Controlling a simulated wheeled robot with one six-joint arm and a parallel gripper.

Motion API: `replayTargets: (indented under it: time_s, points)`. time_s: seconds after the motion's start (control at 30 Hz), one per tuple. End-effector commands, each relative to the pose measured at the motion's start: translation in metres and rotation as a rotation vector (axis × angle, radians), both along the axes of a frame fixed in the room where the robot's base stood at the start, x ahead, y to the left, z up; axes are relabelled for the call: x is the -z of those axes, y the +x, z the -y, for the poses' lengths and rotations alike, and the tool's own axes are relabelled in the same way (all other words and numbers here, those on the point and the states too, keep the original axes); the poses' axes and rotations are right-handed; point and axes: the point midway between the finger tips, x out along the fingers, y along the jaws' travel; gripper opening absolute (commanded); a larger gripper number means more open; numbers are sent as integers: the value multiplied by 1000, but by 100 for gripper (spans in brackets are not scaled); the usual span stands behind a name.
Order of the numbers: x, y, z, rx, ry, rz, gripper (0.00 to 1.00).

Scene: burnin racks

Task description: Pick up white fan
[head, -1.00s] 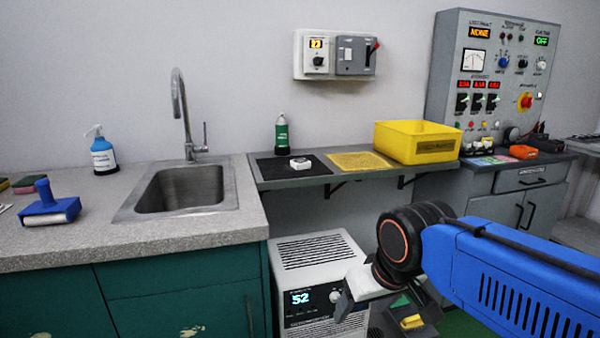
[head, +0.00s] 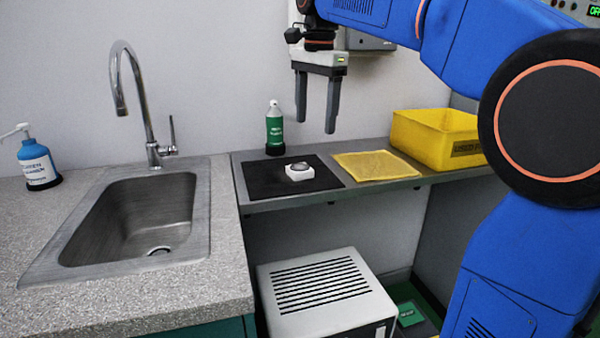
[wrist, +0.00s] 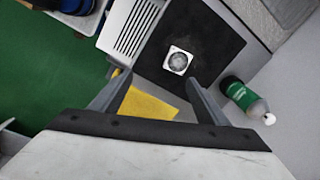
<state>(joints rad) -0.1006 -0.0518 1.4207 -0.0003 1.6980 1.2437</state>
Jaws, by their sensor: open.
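The white fan (head: 299,171) is a small square white block with a round grey centre. It lies on the black mat (head: 262,180) on the metal shelf. In the wrist view the fan (wrist: 178,61) shows on the mat (wrist: 215,28), ahead of and between the fingers. My gripper (head: 316,130) points down with its fingers apart and empty. It hangs above the shelf, higher than the fan and slightly to its right in the head view. In the wrist view both fingers of my gripper (wrist: 156,80) show, apart from the fan.
A green bottle (head: 275,130) stands at the back of the mat, near the gripper. A yellow cloth (head: 375,165) lies right of the mat, then a yellow bin (head: 420,135). A sink (head: 135,215) is at left. A white vented unit (head: 325,290) stands below the shelf.

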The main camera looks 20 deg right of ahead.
Motion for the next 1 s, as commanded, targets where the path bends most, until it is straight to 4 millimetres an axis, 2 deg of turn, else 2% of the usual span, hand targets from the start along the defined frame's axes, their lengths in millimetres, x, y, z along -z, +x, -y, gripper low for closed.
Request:
replayTargets:
  time_s: [0.03,0.2,0.37,0.47,1.0]
  points:
    - [-6,15,-4,44,2,-14,69]
    - [-23,43,-13,180,4,-54,69]
    - [-29,55,-17,244,3,-72,69]
    - [-25,57,-18,258,2,-76,69]
    - [66,56,-18,258,1,-77,69]
